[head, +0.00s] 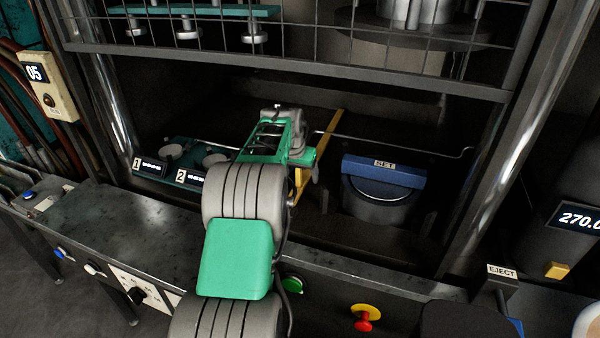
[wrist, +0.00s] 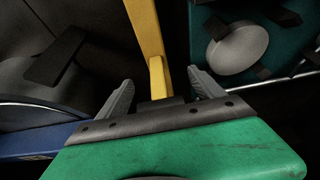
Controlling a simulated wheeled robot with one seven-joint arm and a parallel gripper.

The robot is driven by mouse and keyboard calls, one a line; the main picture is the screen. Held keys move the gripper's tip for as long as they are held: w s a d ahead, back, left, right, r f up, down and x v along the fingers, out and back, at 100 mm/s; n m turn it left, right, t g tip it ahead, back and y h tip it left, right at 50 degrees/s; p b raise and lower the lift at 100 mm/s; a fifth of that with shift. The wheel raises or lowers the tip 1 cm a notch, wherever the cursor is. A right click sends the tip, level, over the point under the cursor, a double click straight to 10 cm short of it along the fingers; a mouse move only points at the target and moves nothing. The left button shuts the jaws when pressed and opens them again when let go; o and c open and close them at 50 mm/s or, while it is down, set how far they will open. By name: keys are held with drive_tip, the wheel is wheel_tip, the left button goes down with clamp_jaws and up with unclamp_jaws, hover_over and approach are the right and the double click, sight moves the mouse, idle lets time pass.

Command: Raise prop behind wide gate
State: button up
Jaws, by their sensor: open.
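A yellow bar, seemingly the prop (head: 332,137), lies slanting inside the dark machine bay, partly hidden behind my arm in the head view. In the wrist view the yellow bar (wrist: 147,35) runs down between the two fingers of my gripper (wrist: 160,88). The fingers are open, one on each side of it, with visible gaps. In the head view my green and grey wrist hides the fingertips. The wide wire-mesh gate (head: 290,73) is raised, its grey lower rail crossing above my arm.
Left of my wrist is a teal tray (head: 183,143) with round cups, labelled 1 and 2. Right of it stands a dark round pot with a blue SET bar (head: 383,172). A thin metal rod (head: 420,147) crosses behind. Metal posts flank the bay; a control ledge (head: 120,222) runs in front.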

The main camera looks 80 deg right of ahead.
drive_tip(key=shift+c, duration=0.6)
clamp_jaws()
idle(0.3)
